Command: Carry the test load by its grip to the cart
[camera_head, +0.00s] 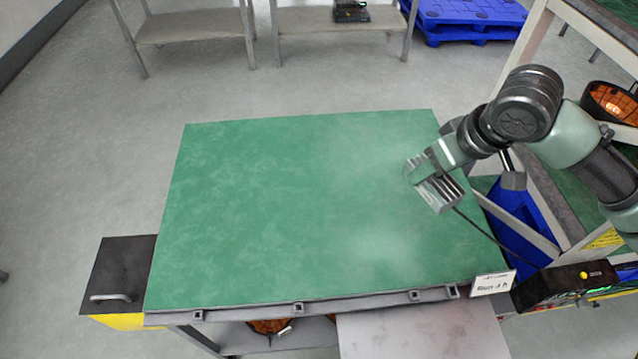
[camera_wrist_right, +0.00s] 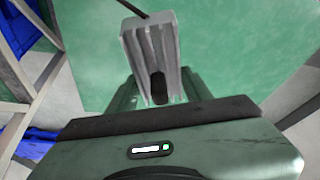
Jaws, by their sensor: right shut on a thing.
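The test load (camera_head: 440,194) is a grey finned metal block with a dark cable at one end. My right gripper (camera_head: 424,172) is shut on it, and it is over the right part of the green top. In the right wrist view the load (camera_wrist_right: 140,45) is between the fingers, with a dark grip piece (camera_wrist_right: 158,88) at its near end. The green-topped cart (camera_head: 270,210) fills the middle of the head view. I cannot tell whether the load touches the top. My left gripper is not in view.
The cable (camera_head: 492,238) runs towards a black unit (camera_head: 560,287) with lights at the right. A label card (camera_head: 493,284) stands at the front right corner. A rack post (camera_head: 540,190) and blue bin (camera_head: 520,222) are at the right. The green top is otherwise clear.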

